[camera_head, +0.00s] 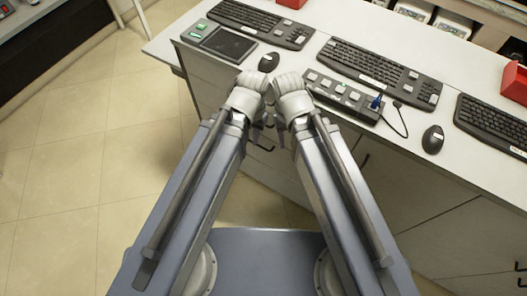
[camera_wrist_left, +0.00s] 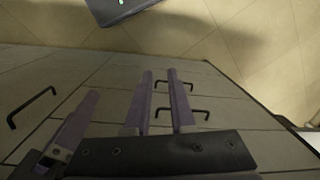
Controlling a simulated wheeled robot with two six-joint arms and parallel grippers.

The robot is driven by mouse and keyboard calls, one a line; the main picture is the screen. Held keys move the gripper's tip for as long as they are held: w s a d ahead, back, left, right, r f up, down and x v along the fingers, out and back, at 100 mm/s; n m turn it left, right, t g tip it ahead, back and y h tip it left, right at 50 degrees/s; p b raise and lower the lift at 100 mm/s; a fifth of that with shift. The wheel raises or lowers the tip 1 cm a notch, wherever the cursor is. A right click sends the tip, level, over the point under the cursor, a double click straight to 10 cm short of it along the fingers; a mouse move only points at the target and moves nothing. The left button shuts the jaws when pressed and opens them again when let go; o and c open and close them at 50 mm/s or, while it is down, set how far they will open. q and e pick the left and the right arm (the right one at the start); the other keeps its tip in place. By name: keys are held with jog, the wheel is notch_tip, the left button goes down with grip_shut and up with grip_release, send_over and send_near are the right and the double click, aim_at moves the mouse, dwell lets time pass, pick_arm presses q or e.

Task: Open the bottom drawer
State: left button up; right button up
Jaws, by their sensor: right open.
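The drawer front (camera_wrist_left: 225,105) is grey and carries two black bar handles, one above the other in the left wrist view. The handle nearer the floor (camera_wrist_left: 189,87) is taken as the bottom drawer's; the other handle (camera_wrist_left: 198,115) sits just below it in the picture. The drawers look shut. My left gripper (camera_wrist_left: 160,72) is open and empty, its fingers pointing toward the handles; the right-hand finger overlaps both. Whether it touches them I cannot tell. A finger of my right gripper (camera_wrist_left: 75,125) shows at the left; that gripper is open.
The white counter (camera_head: 165,42) above holds keyboards (camera_head: 380,72), a black button panel (camera_head: 340,95), mice (camera_head: 432,139) and red holders (camera_head: 515,82). Another black handle (camera_wrist_left: 32,107) is on the cabinet at left. Tiled floor (camera_head: 70,170) is clear at the left.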

pick_arm(q)
jog(key=w+d+f+n+h+b, duration=0.1)
jog(key=w+f+h+b, duration=0.2)
jog(key=f+b, duration=0.55)
jog(key=w+f+n+h+b, duration=0.2)
jog(key=f+h+b, duration=0.1)
jog(key=f+b, duration=0.6)
jog(key=w+d+f+n+h+b, duration=0.1)
jog(key=w+f+h+b, duration=0.2)
jog(key=f+b, duration=0.55)
jog(key=w+a+f+n+t+h+b, duration=0.4)
jog(key=w+a+f+h+b, duration=0.5)
jog(key=b, duration=1.7)
jog(key=shift+y, duration=0.7)
jog(key=shift+b+x, duration=0.45)
jog(key=shift+x, duration=3.15)
grip_shut()
